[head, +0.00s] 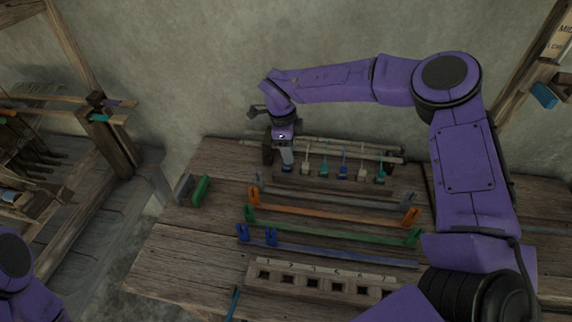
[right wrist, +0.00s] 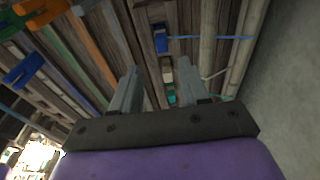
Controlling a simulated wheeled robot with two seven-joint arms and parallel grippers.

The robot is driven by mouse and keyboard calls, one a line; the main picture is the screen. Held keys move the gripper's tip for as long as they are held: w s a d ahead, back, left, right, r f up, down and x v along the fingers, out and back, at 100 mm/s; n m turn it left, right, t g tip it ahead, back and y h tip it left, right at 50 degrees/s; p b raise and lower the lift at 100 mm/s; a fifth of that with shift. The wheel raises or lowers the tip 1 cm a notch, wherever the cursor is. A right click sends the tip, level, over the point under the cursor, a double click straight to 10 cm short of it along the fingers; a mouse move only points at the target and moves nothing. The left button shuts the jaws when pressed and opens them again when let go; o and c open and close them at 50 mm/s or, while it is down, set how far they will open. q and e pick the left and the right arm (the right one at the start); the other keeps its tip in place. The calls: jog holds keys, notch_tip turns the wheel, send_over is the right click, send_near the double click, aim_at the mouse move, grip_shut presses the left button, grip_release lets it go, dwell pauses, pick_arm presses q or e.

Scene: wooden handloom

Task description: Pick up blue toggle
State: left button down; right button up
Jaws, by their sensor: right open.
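A row of small blue, white and teal toggles hangs along a rack at the back of the bench. One blue toggle (head: 342,172) is mid-row; another blue toggle (head: 287,169) is at the left end, right at the tip of my right gripper (head: 287,158). The right wrist view shows my right gripper (right wrist: 160,69) open, its grey fingers apart with nothing gripped. A blue toggle (right wrist: 161,40) lies beyond the fingertips there, with a white toggle (right wrist: 167,69) and a teal toggle (right wrist: 171,94) showing between the fingers. My left gripper is out of view.
Pale rods (head: 345,150) run behind the toggles. In front lie an orange bar (head: 330,215), a green bar (head: 330,230) and a blue bar (head: 340,254) with clips. A slotted wooden block (head: 330,270) is at the front. A green clip (head: 201,190) is at left.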

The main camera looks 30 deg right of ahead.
aim_at(287, 168)
jog(key=f, duration=0.1)
jog(key=f+p, duration=0.1)
jog(key=shift+w+a+f, duration=0.1)
jog(key=shift+a+f, duration=0.1)
jog(key=shift+f, duration=0.2)
jog(key=f, duration=0.1)
jog(key=w+f, duration=0.1)
jog(key=f, duration=0.1)
jog(key=shift+w+f+p, duration=0.15)
jog(key=shift+f+p, duration=0.1)
jog(key=shift+p, duration=0.15)
jog(key=shift+d, duration=0.1)
jog(key=shift+s+r, duration=0.1)
jog(key=shift+s, duration=0.3)
jog(key=shift+c, duration=0.6)
grip_shut()
